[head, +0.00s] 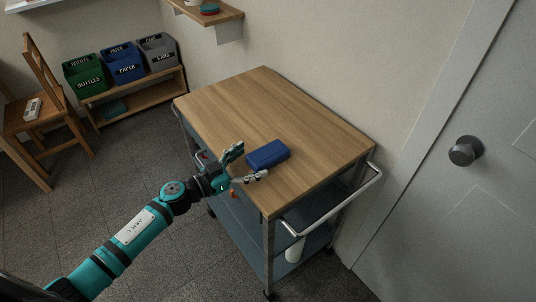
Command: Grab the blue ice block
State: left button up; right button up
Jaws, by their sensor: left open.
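The blue ice block (267,154) lies flat on the wooden top of a cart (285,105), near the cart's front left edge. My left gripper (248,163) is open and empty. Its two fingers point toward the block's left end, one finger near the block's far side and one near its front side. The fingertips look close to the block, but I cannot tell whether they touch it. My right gripper is not in view.
The cart's wooden top is otherwise bare. A metal handle (335,207) sticks out at its right end, and a white container (294,250) stands on a lower shelf. A grey door (450,200) is at the right. A chair (40,115) and sorting bins (122,63) are at the left.

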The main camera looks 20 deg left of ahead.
aim_at(265, 154)
pick_arm(q)
jog(key=x, duration=0.5)
jog(key=shift+d+r+p, duration=0.2)
jog(key=shift+d+p, duration=0.05)
jog(key=shift+p, duration=0.05)
jog(key=shift+s+a, duration=0.1)
jog(key=c, duration=1.4)
